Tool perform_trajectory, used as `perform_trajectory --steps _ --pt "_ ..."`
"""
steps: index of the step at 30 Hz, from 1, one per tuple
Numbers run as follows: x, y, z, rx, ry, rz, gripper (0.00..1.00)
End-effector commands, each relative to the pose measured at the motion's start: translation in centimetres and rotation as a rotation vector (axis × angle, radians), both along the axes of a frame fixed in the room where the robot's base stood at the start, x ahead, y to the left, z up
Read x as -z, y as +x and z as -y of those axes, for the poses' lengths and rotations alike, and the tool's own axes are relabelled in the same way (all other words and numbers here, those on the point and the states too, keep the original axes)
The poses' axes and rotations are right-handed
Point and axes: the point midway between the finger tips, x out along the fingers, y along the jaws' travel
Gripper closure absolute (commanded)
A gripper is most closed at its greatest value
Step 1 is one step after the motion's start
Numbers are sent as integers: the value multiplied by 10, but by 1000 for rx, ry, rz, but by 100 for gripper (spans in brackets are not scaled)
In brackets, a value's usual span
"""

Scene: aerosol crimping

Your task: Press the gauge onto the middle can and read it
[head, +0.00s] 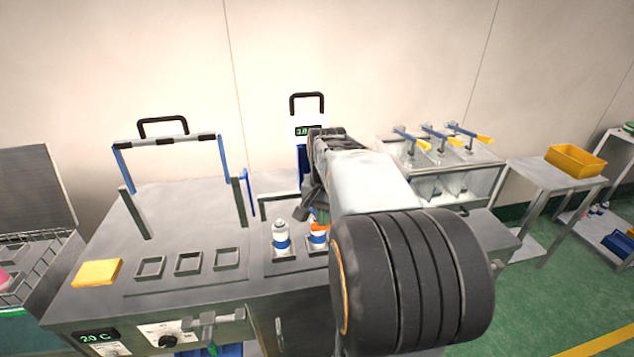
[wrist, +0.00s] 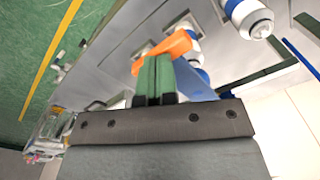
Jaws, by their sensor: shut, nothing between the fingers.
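Two white cans with blue bands stand on the bench in the head view, a left can (head: 281,240) and one to its right (head: 317,241). My arm may hide another, so I cannot tell which is the middle one. An orange piece (head: 319,227) is at the top of the right can. It also shows in the wrist view (wrist: 168,46), just past the fingertips; I cannot tell whether it is the gauge or whether it touches them. My gripper (wrist: 157,62) is shut and empty, with its green pads together. One can (wrist: 248,17) shows clear of it in the wrist view.
A blue-and-black frame (head: 168,140) rises from the left of the bench (head: 190,292). A unit with a green display (head: 305,131) stands behind my arm. Blue levers with yellow grips (head: 441,136) and a yellow bin (head: 576,159) are on the right. A yellow block (head: 97,272) lies front left.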

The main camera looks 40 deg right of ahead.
Motion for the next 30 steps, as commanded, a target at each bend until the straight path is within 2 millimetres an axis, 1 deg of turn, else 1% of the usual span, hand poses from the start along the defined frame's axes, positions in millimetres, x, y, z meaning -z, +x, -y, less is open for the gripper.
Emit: perform_trajectory --steps 14,17,21,30 --pt "-1 0 0 0 1 -2 100" --pt "-11 1 0 0 0 -1 100" --pt "-36 4 2 0 0 0 100" --pt "-83 10 5 0 1 -2 100"
